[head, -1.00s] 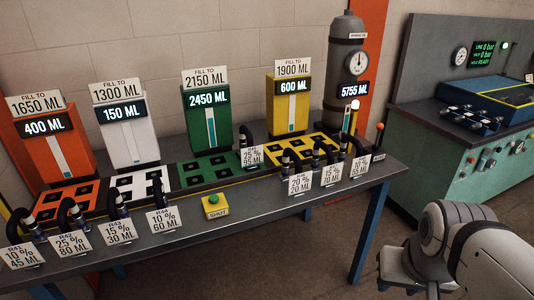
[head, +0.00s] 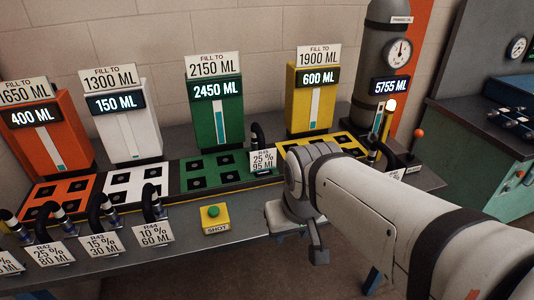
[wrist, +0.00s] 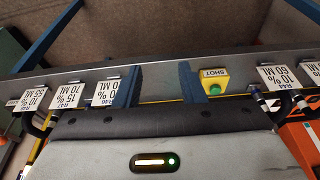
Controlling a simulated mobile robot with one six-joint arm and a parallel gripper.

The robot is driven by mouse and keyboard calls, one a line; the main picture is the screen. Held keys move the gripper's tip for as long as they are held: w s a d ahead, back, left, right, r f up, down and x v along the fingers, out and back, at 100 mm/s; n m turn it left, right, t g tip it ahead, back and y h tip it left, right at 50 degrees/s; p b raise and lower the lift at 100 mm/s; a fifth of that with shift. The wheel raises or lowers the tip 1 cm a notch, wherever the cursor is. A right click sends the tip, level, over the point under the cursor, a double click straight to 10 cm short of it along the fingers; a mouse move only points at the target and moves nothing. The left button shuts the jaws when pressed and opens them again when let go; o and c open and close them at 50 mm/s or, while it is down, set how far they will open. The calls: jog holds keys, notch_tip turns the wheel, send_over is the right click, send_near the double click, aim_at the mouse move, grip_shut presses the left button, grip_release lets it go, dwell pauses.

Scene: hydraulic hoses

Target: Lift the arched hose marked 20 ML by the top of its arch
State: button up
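The tag of the 20 ML hose (wrist: 105,92) shows in the wrist view, upside down and partly covered by a finger; only part of its writing is readable. The arch of this hose is hidden behind my gripper's body there. In the head view my arm covers the hose and its tag. My gripper (wrist: 162,83) is open and empty in the wrist view, its two blue fingers apart over the table's front edge, between that tag and the shot button. In the head view its fingers cannot be made out.
The tags 15% 70 ML (wrist: 67,96) and 10% 55 ML (wrist: 34,98) stand beside it. The yellow shot button (head: 214,218) and the 10% 60 ML hose (head: 152,205) are on the other side. The 25% 95 ML hose (head: 258,140) stands farther back on the table.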

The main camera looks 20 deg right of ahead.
jog(key=shift+w+a+f, duration=0.1)
jog(key=shift+w+a, duration=0.2)
jog(key=shift+a, duration=0.05)
jog(key=shift+o, duration=0.2)
jog(key=shift+s+d, duration=0.15)
jog(key=shift+d, duration=0.2)
jog(key=shift+o, duration=1.2)
jog(key=w+d+r, duration=0.1)
jog(key=w+d, duration=0.2)
jog(key=w, duration=0.7)
jog(key=shift+w+d+r+t+h+p, duration=0.25)
jog(key=shift+d+r+t+h+p, duration=0.05)
jog(key=shift+d+r+h+p, duration=0.1)
jog(key=shift+n+t+h, duration=0.4)
jog(key=shift+h, duration=0.2)
jog(key=w+d, duration=0.3)
jog(key=w, duration=0.1)
jog(key=w+d+f, duration=0.1)
jog(key=w+d, duration=0.3)
jog(key=w+d+f, duration=0.1)
jog(key=w+d, duration=0.2)
jog(key=w, duration=0.2)
jog(key=shift+d+f+p, duration=0.1)
jog(key=shift+d+p, duration=0.1)
jog(key=shift+p, duration=0.2)
jog(key=p+x, duration=0.1)
jog(key=x, duration=0.5)
jog(key=shift+f+p, duration=0.4)
jog(key=shift+w+f, duration=0.25)
jog(key=shift+f, duration=0.15)
